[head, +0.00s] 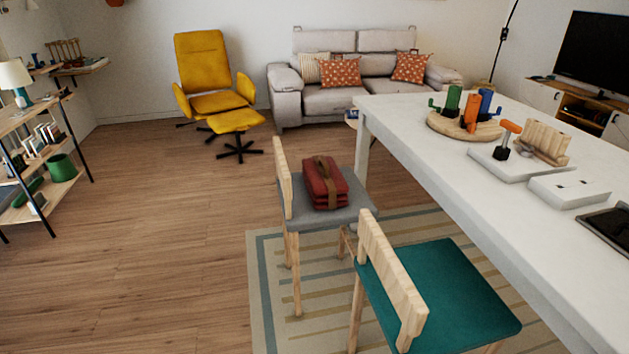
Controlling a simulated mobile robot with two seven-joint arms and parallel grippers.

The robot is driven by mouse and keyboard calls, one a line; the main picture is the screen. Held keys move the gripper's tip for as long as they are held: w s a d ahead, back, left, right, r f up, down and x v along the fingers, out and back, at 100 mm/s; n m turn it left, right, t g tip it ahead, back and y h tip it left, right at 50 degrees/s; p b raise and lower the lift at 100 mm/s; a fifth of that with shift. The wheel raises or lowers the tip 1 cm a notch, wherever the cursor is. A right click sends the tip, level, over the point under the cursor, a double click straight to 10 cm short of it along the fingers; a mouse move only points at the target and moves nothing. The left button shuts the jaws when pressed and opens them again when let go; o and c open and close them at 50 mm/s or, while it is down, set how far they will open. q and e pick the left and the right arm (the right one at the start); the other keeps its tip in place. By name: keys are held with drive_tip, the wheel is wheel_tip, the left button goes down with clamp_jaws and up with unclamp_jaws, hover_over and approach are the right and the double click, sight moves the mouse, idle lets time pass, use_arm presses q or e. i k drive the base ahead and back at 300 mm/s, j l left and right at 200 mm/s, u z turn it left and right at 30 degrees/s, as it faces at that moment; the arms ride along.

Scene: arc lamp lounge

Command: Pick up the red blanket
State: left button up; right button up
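The red blanket (338,180) is folded into a compact stack with a brown strap around it. It rests on the grey seat of a wooden chair (358,209), beside the chair's backrest. It is in the middle of the head view, and the backrest stands just to its left. Neither of my grippers shows in the head view.
A chair with a teal seat (463,290) stands nearer, at the lower right. A long white table (448,180) runs along the right, holding several items. A striped rug (264,268) lies under the chairs. Wooden floor (170,230) is clear to the left.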

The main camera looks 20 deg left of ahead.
sight(328, 187)
drive_tip(key=j+z, duration=0.1)
drive_tip(key=j, duration=0.8)
drive_tip(key=i+j, duration=0.1)
drive_tip(key=j, duration=0.3)
drive_tip(key=j+z, duration=0.15)
drive_tip(key=j, duration=0.3)
drive_tip(key=i+j, duration=0.15)
drive_tip(key=j, duration=0.2)
drive_tip(key=i+j+z, duration=0.1)
drive_tip(key=j, duration=0.2)
drive_tip(key=i+j, duration=0.2)
drive_tip(key=j, duration=0.15)
drive_tip(key=i+j+z, duration=0.1)
drive_tip(key=j, duration=0.25)
drive_tip(key=i+j, duration=0.2)
drive_tip(key=j, duration=0.15)
drive_tip(key=i+j+z, duration=0.1)
drive_tip(key=i+j, duration=0.15)
drive_tip(key=j, duration=0.15)
drive_tip(key=i+j+z, duration=0.1)
drive_tip(key=i+j, duration=0.15)
drive_tip(key=j, duration=0.15)
